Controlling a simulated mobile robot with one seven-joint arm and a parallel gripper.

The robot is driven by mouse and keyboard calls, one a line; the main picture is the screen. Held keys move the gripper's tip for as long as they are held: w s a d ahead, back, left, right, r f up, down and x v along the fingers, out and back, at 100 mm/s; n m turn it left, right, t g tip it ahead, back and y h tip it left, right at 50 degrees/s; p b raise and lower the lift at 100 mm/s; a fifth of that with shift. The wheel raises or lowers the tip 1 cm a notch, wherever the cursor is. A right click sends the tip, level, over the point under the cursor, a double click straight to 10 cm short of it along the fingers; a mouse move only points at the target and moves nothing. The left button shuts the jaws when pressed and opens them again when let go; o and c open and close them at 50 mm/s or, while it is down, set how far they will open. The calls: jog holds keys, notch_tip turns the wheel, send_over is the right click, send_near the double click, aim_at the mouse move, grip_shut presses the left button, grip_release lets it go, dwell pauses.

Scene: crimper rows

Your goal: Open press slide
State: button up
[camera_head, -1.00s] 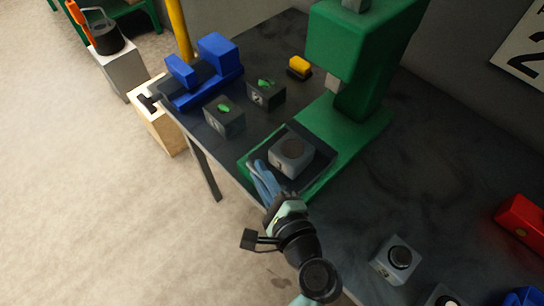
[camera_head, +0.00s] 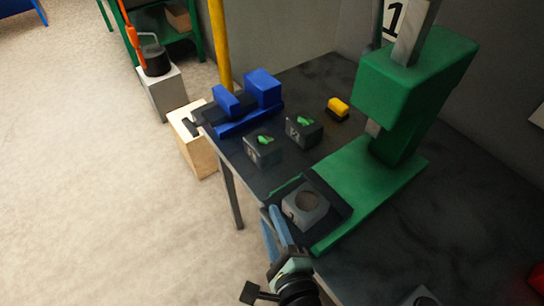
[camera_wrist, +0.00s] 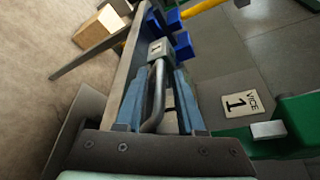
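The green press (camera_head: 405,110) stands on the dark bench. Its slide, a dark tray (camera_head: 335,207) at the front of the green base, holds a grey block (camera_head: 306,205) with a round recess. My gripper (camera_head: 273,217) is at the tray's near left edge, its blue fingers pointing toward the bench edge. In the wrist view, a bent grey handle bar (camera_wrist: 158,95) runs between the spread fingers of my gripper (camera_wrist: 162,85). A gap shows between the bar and the right finger. Contact with the left finger cannot be told.
Two dark blocks with green tops (camera_head: 263,150) (camera_head: 304,131) stand on the bench behind the tray. A blue vice (camera_head: 246,105) and a yellow-topped block (camera_head: 338,109) are farther back. A yellow post (camera_head: 219,45) rises beyond. Open floor (camera_head: 90,200) lies left.

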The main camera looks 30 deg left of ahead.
jog(key=shift+d, duration=0.1)
jog(key=b+v, duration=0.2)
jog(key=v, duration=1)
jog(key=shift+s+d+r, duration=0.2)
jog(key=shift+s+d, duration=0.05)
